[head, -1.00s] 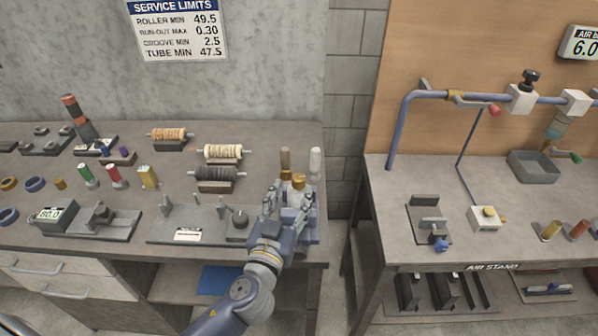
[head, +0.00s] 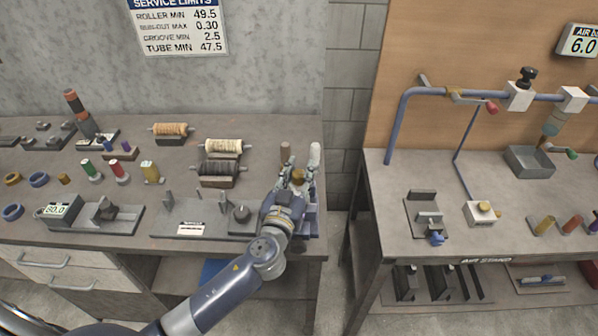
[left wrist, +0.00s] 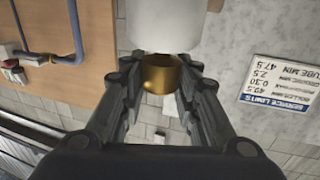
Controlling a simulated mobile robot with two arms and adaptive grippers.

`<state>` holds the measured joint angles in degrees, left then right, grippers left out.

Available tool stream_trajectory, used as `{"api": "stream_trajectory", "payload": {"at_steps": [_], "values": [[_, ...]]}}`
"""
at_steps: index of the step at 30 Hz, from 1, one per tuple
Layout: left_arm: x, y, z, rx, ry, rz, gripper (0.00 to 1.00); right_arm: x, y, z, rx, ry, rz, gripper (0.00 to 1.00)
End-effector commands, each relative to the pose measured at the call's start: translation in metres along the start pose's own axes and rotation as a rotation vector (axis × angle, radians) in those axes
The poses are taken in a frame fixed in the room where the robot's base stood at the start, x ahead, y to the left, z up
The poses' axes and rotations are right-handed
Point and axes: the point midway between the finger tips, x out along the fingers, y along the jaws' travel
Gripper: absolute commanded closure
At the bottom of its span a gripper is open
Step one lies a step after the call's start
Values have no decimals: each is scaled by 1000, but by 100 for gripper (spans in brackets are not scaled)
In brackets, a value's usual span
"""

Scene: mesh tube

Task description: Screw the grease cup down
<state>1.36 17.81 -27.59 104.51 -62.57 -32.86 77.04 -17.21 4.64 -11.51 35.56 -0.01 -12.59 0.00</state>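The brass grease cup (head: 298,177) is at the right end of the left bench, on a blue-grey fixture (head: 308,222). My left gripper (head: 298,172) reaches it from the front, with one finger on each side. In the left wrist view the brass cup (left wrist: 161,74) lies between the fingertips (left wrist: 161,80), which press close to both its sides with no clear gap. The cup's threads and seat are hidden. My right gripper is not in view.
A brown-topped post (head: 286,152) and a pale post (head: 315,155) stand close behind the gripper. A dark-knobbed base plate (head: 215,229) lies to its left. Rollers (head: 222,168) lie farther back. A gap separates this bench from the air stand (head: 400,205).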

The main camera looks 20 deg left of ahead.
Motion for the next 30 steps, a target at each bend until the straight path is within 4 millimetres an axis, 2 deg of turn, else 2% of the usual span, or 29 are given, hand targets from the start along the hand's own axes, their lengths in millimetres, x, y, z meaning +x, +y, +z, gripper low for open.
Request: {"api": "stream_trajectory", "payload": {"at_steps": [1, 2, 20, 30], "values": [[0, 0, 0, 0, 0, 0, 91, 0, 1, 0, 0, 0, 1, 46], [0, 0, 0, 0, 0, 0, 98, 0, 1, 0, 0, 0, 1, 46], [0, -1, 0, 1, 0, 91, 99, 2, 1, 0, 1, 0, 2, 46], [0, -2, -1, 4, 0, 351, 99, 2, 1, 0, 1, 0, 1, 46]]}}
